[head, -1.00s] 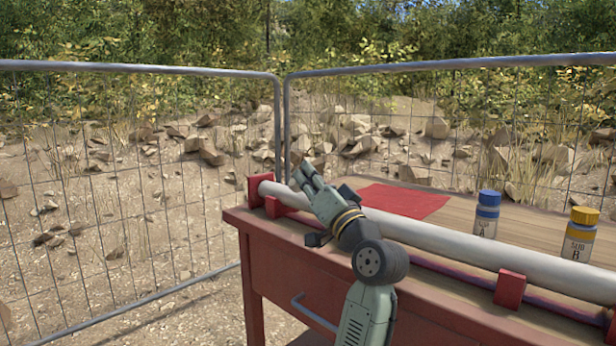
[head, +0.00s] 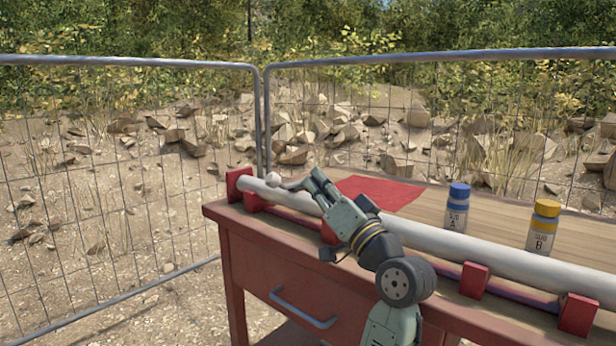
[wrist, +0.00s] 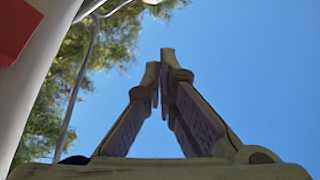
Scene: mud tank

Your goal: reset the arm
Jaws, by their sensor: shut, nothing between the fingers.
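My gripper (head: 302,184) is at the end of my arm, over the long pale pipe (head: 440,242) along the front of the red table. Its fingers point up and to the left, close to the pipe in the picture; I cannot tell whether they touch it. In the wrist view my gripper (wrist: 165,62) has its two fingers drawn together at the tips with nothing between them, against blue sky. The pipe (wrist: 22,95) runs along the left edge of the wrist view.
The red table (head: 262,268) carries a red mat (head: 375,192), a blue-capped bottle A (head: 457,210) and a yellow-capped bottle B (head: 543,228). Red brackets (head: 474,280) hold the pipe. A wire fence (head: 120,170) stands behind.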

